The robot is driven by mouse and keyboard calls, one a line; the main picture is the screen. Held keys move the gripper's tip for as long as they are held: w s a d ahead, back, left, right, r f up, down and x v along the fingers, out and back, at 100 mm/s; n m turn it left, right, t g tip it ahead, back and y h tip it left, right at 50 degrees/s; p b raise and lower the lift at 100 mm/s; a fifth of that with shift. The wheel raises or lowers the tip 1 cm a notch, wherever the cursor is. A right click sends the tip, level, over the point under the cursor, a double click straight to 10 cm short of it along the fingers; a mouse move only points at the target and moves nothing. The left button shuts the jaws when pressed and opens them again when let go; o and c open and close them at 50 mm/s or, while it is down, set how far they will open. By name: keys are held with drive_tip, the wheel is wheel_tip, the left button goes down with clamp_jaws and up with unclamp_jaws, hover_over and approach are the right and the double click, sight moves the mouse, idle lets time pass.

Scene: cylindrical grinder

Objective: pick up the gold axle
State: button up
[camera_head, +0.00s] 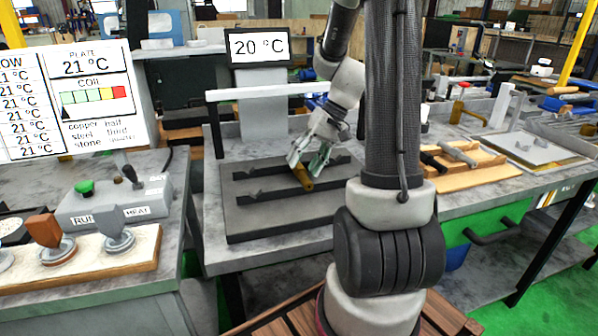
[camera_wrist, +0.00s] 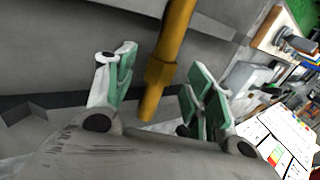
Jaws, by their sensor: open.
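The gold axle (camera_head: 303,178) is a short gold rod on the dark slotted plate (camera_head: 262,222), slanting beside a dark rail. In the wrist view the axle (camera_wrist: 163,75) runs down from the top edge into the space between the two fingers. My gripper (camera_head: 307,163) is open and tilted down over the axle's upper part, which it partly hides. In the wrist view my gripper (camera_wrist: 163,85) has one green-padded finger on each side of the axle, with a visible gap on both sides. The axle's far end is out of the wrist view.
A control box (camera_head: 115,203) with a green button (camera_head: 84,187) is on the left bench. A wooden board (camera_head: 468,172) with tools lies on the right bench. Dark rails (camera_head: 290,193) cross the plate near the axle.

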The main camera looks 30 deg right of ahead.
drive_tip(key=shift+x, duration=0.8)
clamp_jaws()
drive_tip(key=shift+r, duration=0.1)
